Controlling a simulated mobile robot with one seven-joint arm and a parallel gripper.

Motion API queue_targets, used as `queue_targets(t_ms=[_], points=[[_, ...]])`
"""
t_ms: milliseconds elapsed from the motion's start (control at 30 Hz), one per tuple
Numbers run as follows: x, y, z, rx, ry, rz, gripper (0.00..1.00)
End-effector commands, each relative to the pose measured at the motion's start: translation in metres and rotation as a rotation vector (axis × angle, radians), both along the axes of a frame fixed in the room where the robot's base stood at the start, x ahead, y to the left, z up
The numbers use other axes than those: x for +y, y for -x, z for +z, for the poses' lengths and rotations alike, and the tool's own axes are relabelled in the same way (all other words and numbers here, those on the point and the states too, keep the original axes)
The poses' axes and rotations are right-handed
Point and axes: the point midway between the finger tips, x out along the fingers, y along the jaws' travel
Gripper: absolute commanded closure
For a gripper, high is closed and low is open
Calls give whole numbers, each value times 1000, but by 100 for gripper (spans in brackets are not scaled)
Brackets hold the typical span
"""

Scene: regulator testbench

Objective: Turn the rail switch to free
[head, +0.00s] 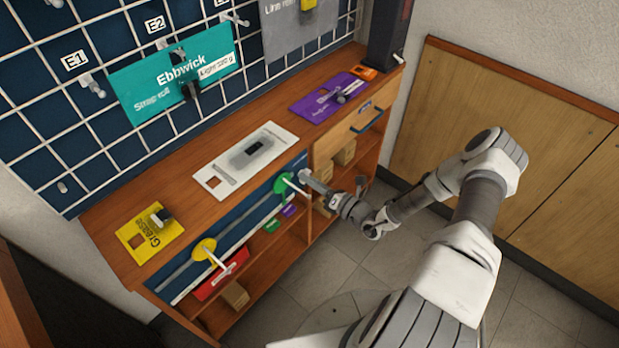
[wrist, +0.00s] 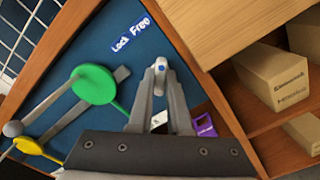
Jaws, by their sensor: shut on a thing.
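The rail switch (wrist: 160,68) is a small pale piece with a blue spot, between my fingertips in the wrist view. Its lower part is hidden by the fingers, so its setting cannot be told. A blue label (wrist: 131,36) reading "Lock" on the left and "Free" on the right sits just above it on the dark blue panel (wrist: 85,50). My gripper (wrist: 160,76) is shut on the switch. In the head view my gripper (head: 304,176) reaches the right end of the bench's front panel, just right of the green disc (head: 282,185).
A yellow disc (head: 204,252) with a white handle sits further left on the rail (head: 190,270). The floor before the bench is clear.

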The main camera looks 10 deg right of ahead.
Motion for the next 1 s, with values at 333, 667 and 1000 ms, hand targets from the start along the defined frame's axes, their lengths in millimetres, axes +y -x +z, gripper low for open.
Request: queue_targets(t_ms=[333, 667, 1000], points=[[0, 1, -1, 32, -41, 0, 100], [0, 1, -1, 33, -43, 0, 82], [0, 0, 0, 31, -42, 1, 54]])
